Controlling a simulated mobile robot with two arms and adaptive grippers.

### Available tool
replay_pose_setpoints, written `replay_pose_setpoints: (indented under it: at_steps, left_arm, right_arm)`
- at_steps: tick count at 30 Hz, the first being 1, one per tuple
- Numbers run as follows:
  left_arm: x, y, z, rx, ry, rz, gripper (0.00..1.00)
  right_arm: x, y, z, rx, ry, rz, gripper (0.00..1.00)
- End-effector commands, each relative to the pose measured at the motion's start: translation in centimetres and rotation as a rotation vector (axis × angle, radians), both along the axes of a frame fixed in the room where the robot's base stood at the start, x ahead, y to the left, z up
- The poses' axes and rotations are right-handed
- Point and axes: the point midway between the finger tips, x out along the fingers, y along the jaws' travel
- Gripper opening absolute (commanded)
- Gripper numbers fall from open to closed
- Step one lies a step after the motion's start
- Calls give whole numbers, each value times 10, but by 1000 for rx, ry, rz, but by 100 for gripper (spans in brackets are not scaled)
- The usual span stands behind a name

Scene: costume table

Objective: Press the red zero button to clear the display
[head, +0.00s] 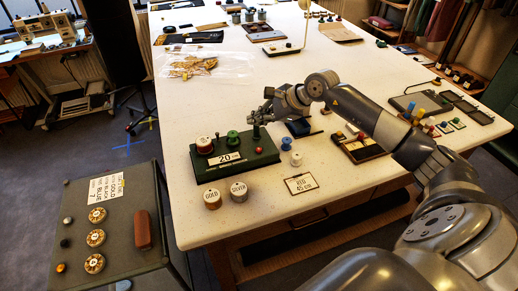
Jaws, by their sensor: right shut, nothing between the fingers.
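A dark green stand (262,161) sits near the table's front left corner, with a white "20 CM" label or display (224,159) on its front. A small red spot, perhaps the red button (250,155), shows on the front to the right of the label; it is too small to be sure. A red-and-white spool (204,146), a green spool (233,139) and a dark peg (256,131) are on top. My right gripper (265,118) is shut and empty, just above and behind the stand's right end, close to the peg. My left gripper is out of view.
Gold (212,199) and silver (239,192) spools stand in front of the stand. A "RED 45 cm" card (300,184) lies to the right. A green cart (130,195) stands lower left.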

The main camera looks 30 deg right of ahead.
Motion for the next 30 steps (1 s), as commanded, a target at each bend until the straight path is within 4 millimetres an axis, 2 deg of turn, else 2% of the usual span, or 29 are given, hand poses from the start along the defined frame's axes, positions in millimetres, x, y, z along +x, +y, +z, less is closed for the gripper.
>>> replay_pose_setpoints:
  at_steps: [11,16,20,28,30]
  left_arm:
    - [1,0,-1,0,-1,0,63]
    - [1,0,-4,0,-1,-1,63]
    - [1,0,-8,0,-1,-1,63]
    - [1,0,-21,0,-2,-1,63]
    - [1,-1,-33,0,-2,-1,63]
  right_arm:
    - [0,0,-1,1,0,0,0]
    - [0,1,-10,2,0,0,0]
    - [0,1,-24,4,1,-1,0]
    - [0,1,-63,4,1,-1,0]
    - [0,1,-75,1,-2,1,0]
